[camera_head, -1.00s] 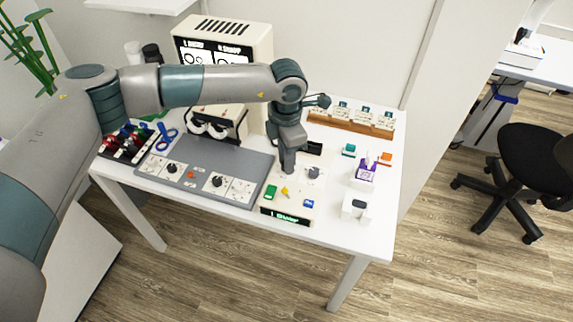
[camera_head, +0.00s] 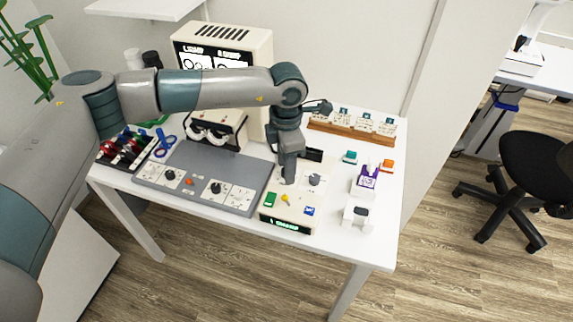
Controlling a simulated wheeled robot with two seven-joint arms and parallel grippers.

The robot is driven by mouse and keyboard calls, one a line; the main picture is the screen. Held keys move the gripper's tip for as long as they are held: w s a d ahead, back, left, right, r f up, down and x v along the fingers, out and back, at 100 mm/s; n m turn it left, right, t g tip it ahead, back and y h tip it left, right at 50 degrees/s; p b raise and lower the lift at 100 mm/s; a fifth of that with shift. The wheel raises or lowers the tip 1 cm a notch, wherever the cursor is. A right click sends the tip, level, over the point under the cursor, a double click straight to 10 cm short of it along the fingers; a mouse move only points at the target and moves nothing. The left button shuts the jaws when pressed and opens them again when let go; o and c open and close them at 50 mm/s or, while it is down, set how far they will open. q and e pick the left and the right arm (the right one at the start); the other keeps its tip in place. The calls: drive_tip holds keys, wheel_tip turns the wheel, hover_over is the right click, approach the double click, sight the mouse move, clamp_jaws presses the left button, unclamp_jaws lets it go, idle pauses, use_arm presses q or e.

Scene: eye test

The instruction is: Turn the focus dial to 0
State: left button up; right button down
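A pale control box (camera_head: 268,215) with a lit green display (camera_head: 285,225) stands at the table's front. Its top has a dark grey dial (camera_head: 314,180), a green button, a yellow key-like part and a blue part. A grey panel (camera_head: 200,168) to its left has two black dials, one at the left (camera_head: 170,174) and one at the right (camera_head: 215,187). The labels are too small to tell which is the focus dial. My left gripper (camera_head: 289,181) points down over the box, left of the grey dial and apart from it. Its finger gap is not visible. My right gripper is out of view.
A cream machine (camera_head: 257,55) stands behind the panel. A wooden rack (camera_head: 350,131) of cards is at the back right. A purple-topped holder (camera_head: 367,178) and a white block (camera_head: 357,215) stand right of the box. The table's right front corner is clear.

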use_arm(q)
drive_tip(key=shift+r, duration=0.5)
wheel_tip(320, 180, up, 7)
drive_tip(key=shift+f+b, duration=0.1)
drive_tip(key=shift+b, duration=1.05)
wheel_tip(320, 180, up, 10)
drive_tip(key=b, duration=0.1)
drive_tip(key=shift+f+b, duration=0.2)
drive_tip(key=shift+b, duration=0.2)
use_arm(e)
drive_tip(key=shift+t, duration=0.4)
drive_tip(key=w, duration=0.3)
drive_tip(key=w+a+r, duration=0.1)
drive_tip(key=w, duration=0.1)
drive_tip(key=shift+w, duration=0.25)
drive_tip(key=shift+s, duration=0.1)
